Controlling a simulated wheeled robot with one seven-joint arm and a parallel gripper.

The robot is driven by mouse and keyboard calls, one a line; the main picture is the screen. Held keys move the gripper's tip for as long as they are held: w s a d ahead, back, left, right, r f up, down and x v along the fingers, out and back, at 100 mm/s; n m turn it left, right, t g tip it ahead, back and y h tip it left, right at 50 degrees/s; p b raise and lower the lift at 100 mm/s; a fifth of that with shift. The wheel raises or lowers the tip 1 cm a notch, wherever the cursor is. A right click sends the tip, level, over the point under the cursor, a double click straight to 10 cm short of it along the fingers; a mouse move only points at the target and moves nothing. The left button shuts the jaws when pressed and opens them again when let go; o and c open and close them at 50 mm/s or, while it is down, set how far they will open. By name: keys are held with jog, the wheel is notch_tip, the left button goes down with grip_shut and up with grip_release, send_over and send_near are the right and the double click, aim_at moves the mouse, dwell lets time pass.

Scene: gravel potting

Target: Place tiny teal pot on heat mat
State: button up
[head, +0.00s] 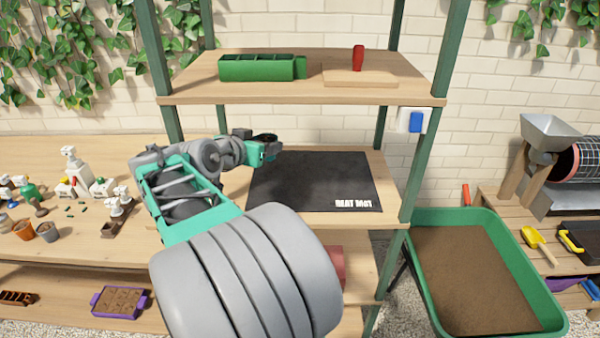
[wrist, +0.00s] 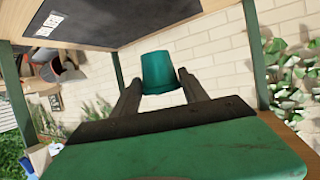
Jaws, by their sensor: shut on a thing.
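The tiny teal pot (wrist: 160,70) is between the two dark fingers of my gripper (wrist: 159,84) in the wrist view. My gripper is shut on it. The black heat mat (head: 312,180) lies flat on the middle shelf and has white lettering at its front right corner. The heat mat also shows at the top of the wrist view (wrist: 110,18). In the head view my gripper (head: 268,147) is at the mat's back left corner. The pot cannot be made out in the head view.
The upper shelf (head: 290,98) above the mat holds a green planter tray (head: 262,68) and a red-handled tool (head: 358,58) on a board. Green posts frame the rack. Clutter covers the left bench. A green soil tub (head: 480,285) stands at the right. The mat looks bare.

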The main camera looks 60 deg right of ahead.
jog(key=s+d+f+p, duration=0.1)
jog(key=s+d+f, duration=0.1)
jog(key=d+f, duration=0.1)
jog(key=s+d+f+p, duration=0.1)
jog(key=s+d+f, duration=0.2)
jog(key=d, duration=0.1)
jog(key=s+d+f, duration=0.3)
jog(key=d, duration=0.1)
jog(key=shift+f+p, duration=0.2)
jog(key=shift+p, duration=0.2)
notch_tip(320, 180, down, 3)
jog(key=shift+f, duration=0.25)
jog(key=o, duration=1.4)
